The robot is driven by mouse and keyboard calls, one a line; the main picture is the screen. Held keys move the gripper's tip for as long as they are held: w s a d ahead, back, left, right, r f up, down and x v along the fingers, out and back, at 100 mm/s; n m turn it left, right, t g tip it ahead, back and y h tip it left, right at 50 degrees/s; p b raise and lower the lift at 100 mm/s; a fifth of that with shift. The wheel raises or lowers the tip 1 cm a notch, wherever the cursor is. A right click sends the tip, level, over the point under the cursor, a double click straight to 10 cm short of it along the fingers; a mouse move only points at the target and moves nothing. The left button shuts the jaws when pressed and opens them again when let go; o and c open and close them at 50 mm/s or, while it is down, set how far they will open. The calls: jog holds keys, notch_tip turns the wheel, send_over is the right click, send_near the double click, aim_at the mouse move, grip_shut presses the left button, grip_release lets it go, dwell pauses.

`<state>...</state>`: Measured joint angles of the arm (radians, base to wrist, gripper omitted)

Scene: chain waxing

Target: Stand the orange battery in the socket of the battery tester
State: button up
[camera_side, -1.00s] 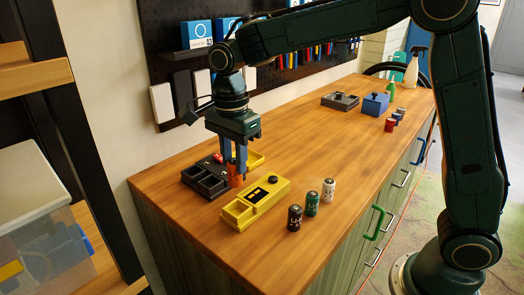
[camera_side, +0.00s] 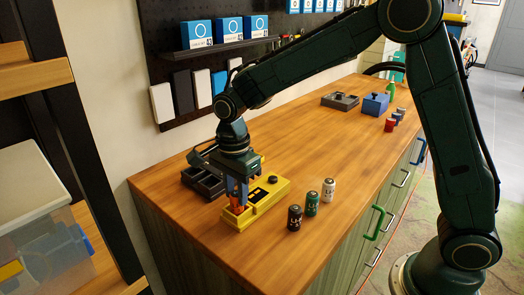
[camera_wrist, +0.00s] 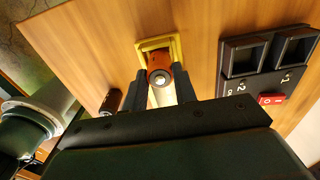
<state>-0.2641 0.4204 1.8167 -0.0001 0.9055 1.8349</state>
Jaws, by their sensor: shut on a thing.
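The orange battery (camera_side: 236,211) is upright between the fingers of my gripper (camera_side: 237,195), which is shut on it. It also shows in the wrist view (camera_wrist: 160,68), end-on between the two dark fingers (camera_wrist: 161,82). The yellow battery tester (camera_side: 268,192) has a dark display, a black knob and an open square socket (camera_side: 229,220) at its near left end. The battery is at this socket, with the yellow rim (camera_wrist: 175,46) around it in the wrist view. How deep its lower end sits I cannot tell.
A dark two-compartment holder (camera_side: 200,182) with a red switch (camera_wrist: 271,99) lies close behind the gripper. Black (camera_side: 295,218), green (camera_side: 312,204) and white (camera_side: 328,190) batteries stand right of the tester. A blue box (camera_side: 375,104) and grey tray (camera_side: 340,101) are far off; the middle is clear.

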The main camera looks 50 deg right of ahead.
aim_at(236, 193)
jog(key=shift+f, duration=0.2)
jog(key=shift+f, duration=0.2)
jog(key=o, duration=1)
jog(key=shift+r, duration=0.15)
notch_tip(236, 193, up, 12)
jog(key=shift+r, duration=0.1)
dwell(0.6)
